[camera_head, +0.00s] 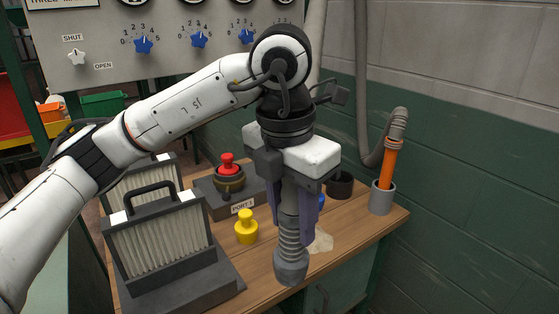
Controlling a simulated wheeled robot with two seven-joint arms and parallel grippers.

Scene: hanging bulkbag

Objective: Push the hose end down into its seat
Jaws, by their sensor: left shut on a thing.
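My left gripper (298,205) points down over the wooden bench and is shut on the grey hose end (290,242). The hose end has a ribbed neck and a flared cuff (291,268) at its bottom, and hangs roughly upright near the bench's front edge. I cannot tell whether the cuff touches the bench. A dark port block labelled PORT 1 (243,206) stands behind and left, with a red-topped plug (229,172) on it. A dark round cup (340,185) stands behind and right of the gripper. Which of these is the seat is not clear. My right gripper is not in view.
A yellow plug (246,228) stands left of the hose end, beside framed pleated filters (160,240). A blue piece (321,201) is partly hidden by my gripper. An orange tube (387,165) stands in a grey cup (381,198) at right. A dial panel (165,40) is behind.

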